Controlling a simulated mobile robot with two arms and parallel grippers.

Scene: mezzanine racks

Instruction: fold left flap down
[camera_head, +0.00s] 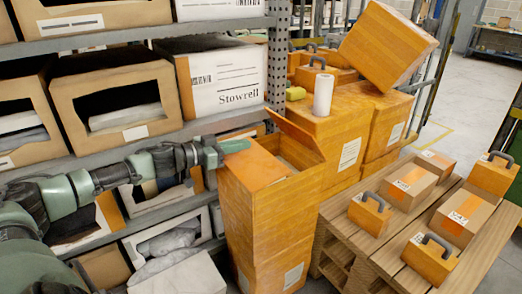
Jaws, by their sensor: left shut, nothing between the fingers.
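A tall orange-brown carton (272,215) stands in the middle, in front of the rack. Its top is partly open. A left flap (254,167) lies roughly flat across the left of the top, and another flap (299,137) stands tilted up at the back right. A gap between them shows part of the inside. My left gripper (236,146) comes in from the left, shut and empty, with its green fingertips at the back left of the carton top. Whether it touches the flap I cannot tell. My right gripper is not in view.
Rack shelves (140,142) with open bins stand close along the left, around my left arm. Stacked cartons (338,127) stand behind, with a white roll (323,95) on top. A wooden pallet (391,250) with several small boxes lies at the right.

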